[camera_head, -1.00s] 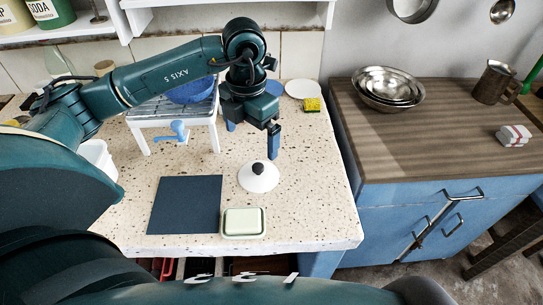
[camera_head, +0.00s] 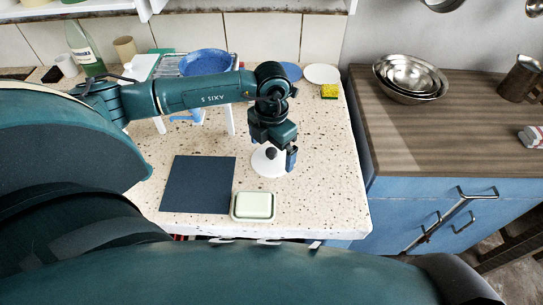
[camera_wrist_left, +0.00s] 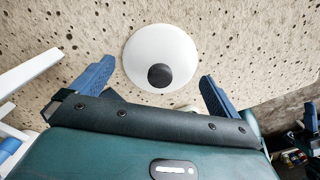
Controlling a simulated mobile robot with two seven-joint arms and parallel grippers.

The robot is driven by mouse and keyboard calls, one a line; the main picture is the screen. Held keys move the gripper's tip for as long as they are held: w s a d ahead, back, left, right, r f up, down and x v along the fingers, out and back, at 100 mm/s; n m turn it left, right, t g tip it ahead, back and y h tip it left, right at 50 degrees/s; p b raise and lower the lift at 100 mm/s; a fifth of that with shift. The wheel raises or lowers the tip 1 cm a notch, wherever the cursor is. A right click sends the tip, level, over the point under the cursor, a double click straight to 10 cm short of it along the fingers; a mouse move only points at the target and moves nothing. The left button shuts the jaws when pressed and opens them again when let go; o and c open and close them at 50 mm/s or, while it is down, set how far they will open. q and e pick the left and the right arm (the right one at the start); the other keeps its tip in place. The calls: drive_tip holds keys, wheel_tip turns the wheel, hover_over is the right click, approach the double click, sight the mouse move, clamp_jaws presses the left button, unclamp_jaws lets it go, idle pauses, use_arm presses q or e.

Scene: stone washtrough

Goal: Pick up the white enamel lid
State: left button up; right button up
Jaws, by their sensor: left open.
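The white enamel lid (camera_head: 261,167) lies on the speckled stone worktop, behind the pale green dish, with its dark round knob up. My left gripper (camera_head: 278,159) is just over the lid in the head view and hides part of it. In the left wrist view, the lid (camera_wrist_left: 150,43) with its black knob (camera_wrist_left: 160,76) lies ahead, between the lines of the two blue fingers. The left gripper (camera_wrist_left: 157,72) is open with nothing between its fingers. I cannot tell whether a finger touches the lid.
A dark blue mat (camera_head: 197,184) and a pale green dish (camera_head: 254,206) lie near the front edge. A blue bowl (camera_head: 205,61) on a rack, a yellow sponge (camera_head: 329,91) and a white plate (camera_head: 322,73) are behind. Steel bowls (camera_head: 410,78) stand on the right cabinet.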

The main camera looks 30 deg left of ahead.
use_arm(q)
drive_tip(key=shift+f, duration=0.75)
drive_tip(key=shift+c, duration=0.3)
